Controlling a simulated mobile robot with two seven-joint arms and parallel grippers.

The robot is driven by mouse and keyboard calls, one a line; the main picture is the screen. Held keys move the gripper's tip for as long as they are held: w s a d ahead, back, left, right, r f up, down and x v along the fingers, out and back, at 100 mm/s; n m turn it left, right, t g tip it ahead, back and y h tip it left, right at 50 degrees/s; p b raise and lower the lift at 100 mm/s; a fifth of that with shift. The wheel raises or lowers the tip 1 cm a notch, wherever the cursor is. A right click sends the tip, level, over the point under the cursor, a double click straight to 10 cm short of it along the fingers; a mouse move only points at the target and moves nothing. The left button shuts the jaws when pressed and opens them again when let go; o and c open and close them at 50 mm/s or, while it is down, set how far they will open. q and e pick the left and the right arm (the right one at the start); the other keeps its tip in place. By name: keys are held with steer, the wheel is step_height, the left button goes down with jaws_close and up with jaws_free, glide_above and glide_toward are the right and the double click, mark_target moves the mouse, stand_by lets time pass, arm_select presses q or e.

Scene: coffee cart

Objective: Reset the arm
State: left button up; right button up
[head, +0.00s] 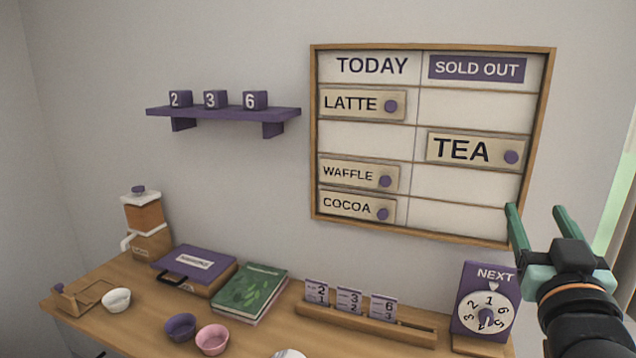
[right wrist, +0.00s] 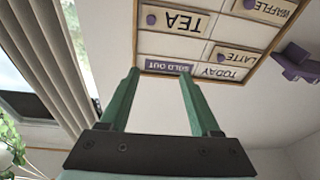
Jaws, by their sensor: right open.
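My right gripper (head: 537,228) is at the right side of the head view, in front of the lower right corner of the menu board (head: 420,142). Its two green fingers are apart with nothing between them. In the right wrist view the open fingers (right wrist: 158,95) point toward the board, which appears upside down. The TEA plate (head: 473,149) is in the SOLD OUT column. The LATTE (head: 360,104), WAFFLE (head: 355,174) and COCOA (head: 355,206) plates are in the TODAY column. My left gripper is not in view.
A purple shelf (head: 222,113) with number blocks is on the wall. A curtain (right wrist: 50,60) hangs beside a window.

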steer(key=s+a+f+n+g+y, duration=0.2)
steer(key=f+g, duration=0.2)
steer(key=f, duration=1)
steer(key=s+a+f+n+g+y, duration=0.1)
steer(key=s+a+f+g+y, duration=0.2)
steer(key=f, duration=1.1)
steer(key=s+a+f+n+g+y, duration=0.15)
steer(key=s+f+g, duration=0.25)
steer(key=s+f, duration=0.45)
steer(key=s+a+f+n+g+y, duration=0.1)
steer(key=s+a+f+g, duration=0.1)
steer(key=s+f+g, duration=0.5)
arm_select(q)
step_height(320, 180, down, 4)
steer(key=b, duration=0.3)
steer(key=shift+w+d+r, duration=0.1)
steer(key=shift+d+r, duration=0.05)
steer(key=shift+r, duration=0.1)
arm_select(e)
steer(key=w+a+f+t, duration=0.1)
steer(key=a+f+t, duration=0.1)
steer(key=f+t, duration=0.2)
steer(key=w+a+f+t+y, duration=0.1)
steer(key=f+t, duration=0.3)
steer(key=f, duration=0.7)
steer(key=shift+w+a+f, duration=0.2)
steer(key=shift+w+a, duration=0.5)
